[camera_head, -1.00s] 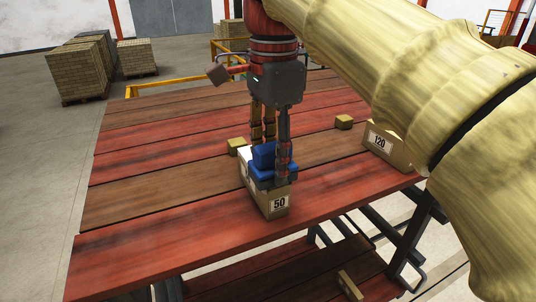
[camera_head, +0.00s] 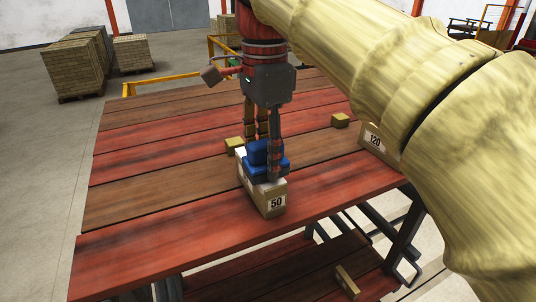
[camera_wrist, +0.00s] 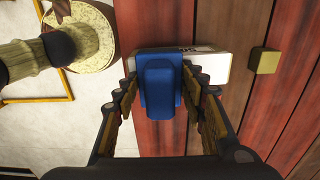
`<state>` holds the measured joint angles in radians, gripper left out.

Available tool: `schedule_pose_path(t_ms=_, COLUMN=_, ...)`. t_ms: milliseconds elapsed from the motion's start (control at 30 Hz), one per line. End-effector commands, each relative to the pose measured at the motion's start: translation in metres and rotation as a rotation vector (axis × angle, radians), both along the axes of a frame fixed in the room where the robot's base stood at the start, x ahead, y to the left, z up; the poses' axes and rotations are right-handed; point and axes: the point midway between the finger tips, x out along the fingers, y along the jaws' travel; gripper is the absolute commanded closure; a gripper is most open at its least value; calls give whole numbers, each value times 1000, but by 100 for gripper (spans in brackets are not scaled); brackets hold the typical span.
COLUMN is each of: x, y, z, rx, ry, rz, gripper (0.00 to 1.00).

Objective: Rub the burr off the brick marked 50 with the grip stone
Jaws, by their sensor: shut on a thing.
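The brick marked 50 (camera_head: 270,203) stands on the red and brown plank table, its number facing me. It is tan with a white upper part. The blue grip stone (camera_head: 262,158) is on top of the brick, between my gripper's fingers. My gripper (camera_head: 263,166) points down and is shut on the stone. In the wrist view the stone (camera_wrist: 160,88) sits between both fingers, over the brick (camera_wrist: 215,64). The burr is not visible; the stone and fingers cover much of the brick's top.
A brick marked 120 (camera_head: 376,141) stands at the table's right, partly behind my arm. Small yellowish blocks lie behind the 50 brick (camera_head: 234,144) and farther right (camera_head: 340,120). Another block (camera_head: 347,282) lies on the lower shelf. The table's left side is clear.

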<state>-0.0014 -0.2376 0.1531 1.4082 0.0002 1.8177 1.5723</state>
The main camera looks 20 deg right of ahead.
Motion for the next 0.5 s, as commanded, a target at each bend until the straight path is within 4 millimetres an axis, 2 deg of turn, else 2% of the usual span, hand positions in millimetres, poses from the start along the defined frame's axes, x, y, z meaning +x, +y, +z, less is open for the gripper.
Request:
schedule_pose_path(t_ms=300, x=24, y=1, z=2, rx=0, ry=0, rz=0, gripper=79)
schedule_pose_path(t_ms=500, x=30, y=1, z=1, rx=0, ry=0, rz=0, gripper=79)
